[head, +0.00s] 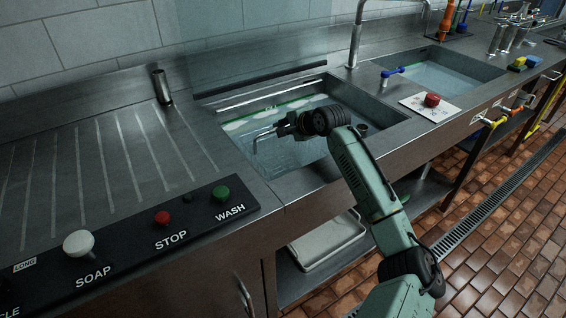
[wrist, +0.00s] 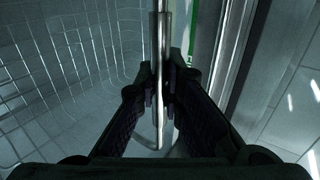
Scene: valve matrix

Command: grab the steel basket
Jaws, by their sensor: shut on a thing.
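The steel basket (head: 288,153) sits in the left sink basin, its wire mesh dim in the head view. Its mesh also fills the left of the wrist view (wrist: 60,75). A bent steel handle (head: 262,137) rises at the basket's left side. My gripper (head: 280,130) reaches in over the front rim and is at this handle. In the wrist view my gripper's fingers (wrist: 160,97) are shut on the upright steel bar of the handle (wrist: 160,45). Part of the basket is hidden behind my arm.
The left sink's front rim (head: 312,180) lies under my arm. A panel with SOAP, STOP and WASH buttons (head: 150,235) is at front left. A ribbed drainboard (head: 95,165) is at left. A second water-filled sink (head: 435,78) and a red knob (head: 432,99) are at right.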

